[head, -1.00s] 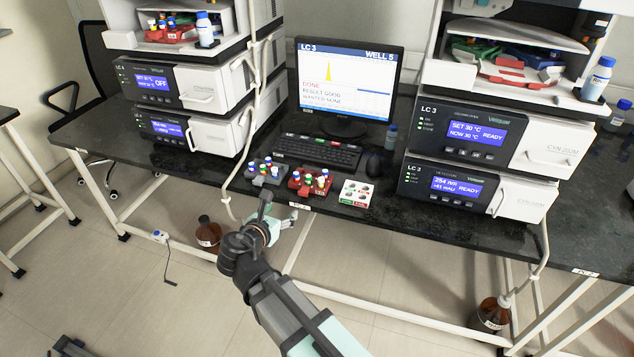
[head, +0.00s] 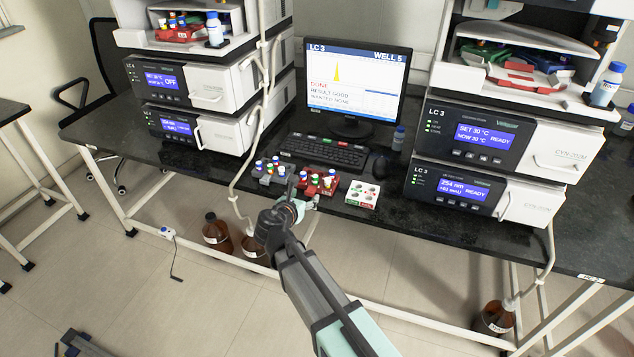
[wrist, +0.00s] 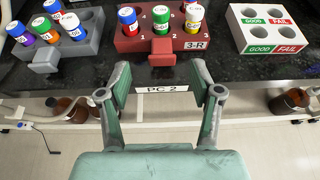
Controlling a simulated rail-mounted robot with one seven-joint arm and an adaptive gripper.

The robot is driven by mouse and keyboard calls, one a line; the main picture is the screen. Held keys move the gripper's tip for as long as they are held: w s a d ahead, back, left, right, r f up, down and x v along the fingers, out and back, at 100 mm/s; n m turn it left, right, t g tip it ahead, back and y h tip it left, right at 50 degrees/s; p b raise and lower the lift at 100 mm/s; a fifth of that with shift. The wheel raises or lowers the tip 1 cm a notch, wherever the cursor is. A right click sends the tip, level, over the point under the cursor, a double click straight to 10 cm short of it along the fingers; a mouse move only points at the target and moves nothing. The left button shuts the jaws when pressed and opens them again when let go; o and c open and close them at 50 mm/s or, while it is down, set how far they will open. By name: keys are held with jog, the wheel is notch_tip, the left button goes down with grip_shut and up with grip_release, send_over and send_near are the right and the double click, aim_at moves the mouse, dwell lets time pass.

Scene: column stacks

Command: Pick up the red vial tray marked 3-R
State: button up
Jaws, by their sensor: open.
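The red vial tray marked 3-R (wrist: 128,42) sits near the front edge of the black bench in the wrist view, with several capped vials in it and a red tab handle (wrist: 162,54) on its front. In the head view the red tray (head: 312,190) stands below the keyboard, partly hidden behind my arm's end. My gripper (wrist: 160,82) is open and empty, its two fingers spread just in front of the tab, one to each side. In the head view my gripper (head: 297,203) is at the bench's front edge, close to the tray.
A grey vial tray (head: 270,175) stands left of the red tray. A white GOOD/FAIL block (head: 362,194) stands to its right. The keyboard (head: 322,151) and monitor (head: 355,85) are behind. Instrument stacks flank both sides. Brown bottles (head: 216,232) stand on the floor beneath.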

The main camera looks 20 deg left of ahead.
aim_at(309, 191)
jog(key=x, duration=0.5)
jog(key=shift+w+d+r+p, duration=0.1)
jog(key=shift+w+r+p, duration=0.05)
jog(key=shift+p, duration=0.25)
grip_shut()
